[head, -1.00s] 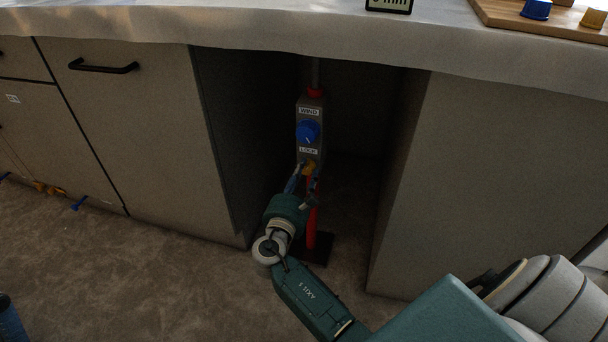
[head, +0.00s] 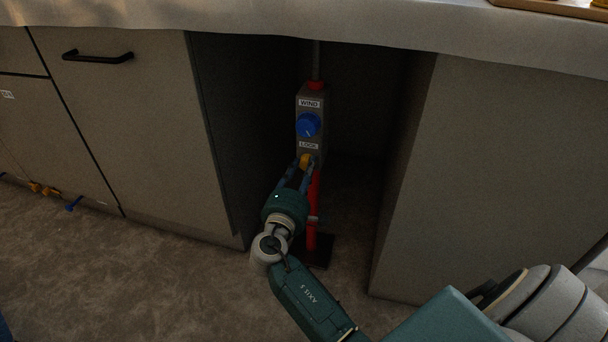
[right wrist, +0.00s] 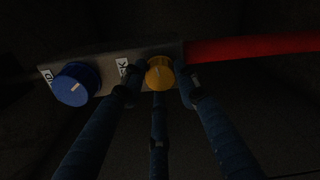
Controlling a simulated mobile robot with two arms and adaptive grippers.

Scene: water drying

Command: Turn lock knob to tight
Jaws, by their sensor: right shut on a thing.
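The yellow lock knob (head: 304,160) sits under the LOCK label on a grey box (head: 318,101) mounted on an upright pole below the counter. My right gripper (head: 304,168) reaches up from below and is shut on the yellow knob. In the right wrist view, the yellow knob (right wrist: 159,74) sits between the blue fingers (right wrist: 160,82), and a light mark shows on its face. The blue WIND knob (head: 308,124) is above it, and also shows at the left in the right wrist view (right wrist: 76,84). My left gripper is not in view.
A red pole section (head: 312,215) runs down to a dark base (head: 318,251). Cabinet panels flank the recess left (head: 130,140) and right (head: 490,180). The counter (head: 400,25) overhangs above. Small blue and yellow items lie on the floor at far left (head: 50,192).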

